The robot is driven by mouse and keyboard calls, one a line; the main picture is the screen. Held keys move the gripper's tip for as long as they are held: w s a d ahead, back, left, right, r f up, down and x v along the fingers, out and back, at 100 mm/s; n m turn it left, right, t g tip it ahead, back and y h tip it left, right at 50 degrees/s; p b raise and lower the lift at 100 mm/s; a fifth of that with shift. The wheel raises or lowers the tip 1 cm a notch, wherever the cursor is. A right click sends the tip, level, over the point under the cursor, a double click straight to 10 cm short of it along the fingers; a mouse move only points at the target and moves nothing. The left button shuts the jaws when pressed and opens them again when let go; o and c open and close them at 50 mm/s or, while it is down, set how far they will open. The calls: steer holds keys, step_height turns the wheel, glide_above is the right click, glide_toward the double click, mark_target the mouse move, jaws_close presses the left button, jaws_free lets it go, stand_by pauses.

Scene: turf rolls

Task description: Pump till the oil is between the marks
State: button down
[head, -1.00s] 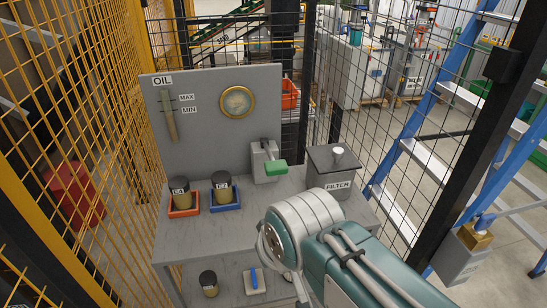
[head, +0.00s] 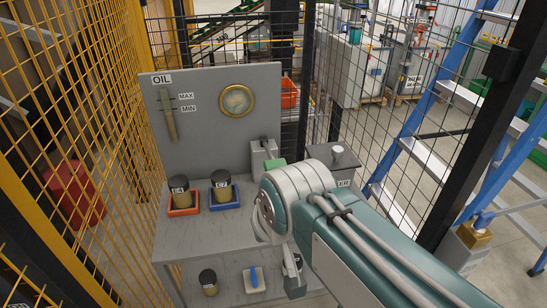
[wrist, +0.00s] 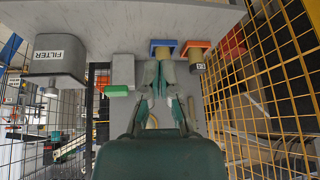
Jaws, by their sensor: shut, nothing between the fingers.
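The oil sight glass (head: 168,116) is a narrow tube on the grey panel, beside the MAX label (head: 187,96) and MIN label (head: 189,108). Its oil level is too small to tell. The grey pump block (head: 262,155) stands on the bench, its green handle (head: 273,167) partly hidden by my arm. In the wrist view the green handle (wrist: 116,91) shows in full, beside the pump block (wrist: 123,70). My gripper (wrist: 161,65) is shut and empty, apart from the handle and to its right in that view.
A dark-lidded jar stands in an orange tray (head: 184,212), another in a blue tray (head: 224,206). Yellow mesh (head: 85,130) borders the left.

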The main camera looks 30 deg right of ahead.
steer(key=w+d+r+m, duration=0.3)
steer(key=w, duration=0.3)
steer(key=w+d+r+m, duration=0.2)
steer(key=w+r, duration=0.1)
steer(key=w, duration=0.3)
step_height(320, 180, up, 2)
steer(key=m+t, duration=0.1)
steer(key=m, duration=0.4)
glide_above(270, 157)
steer(key=shift+s+d+r+h, duration=0.1)
steer(key=shift+s+r+h, duration=0.1)
steer(key=shift+s+h, duration=0.15)
steer(key=shift+s+a+f, duration=0.1)
steer(key=shift+s+f, duration=0.15)
steer(key=shift+f, duration=1.2)
steer(key=shift+s+a+f, duration=0.1)
steer(key=shift+s+f, duration=0.2)
steer(key=shift+f, duration=1.15)
steer(key=shift+s+a+f, duration=0.1)
steer(key=shift+s+f, duration=0.15)
steer(key=shift+f, duration=1.2)
steer(key=shift+s+f, duration=0.15)
steer(key=shift+f, duration=0.2)
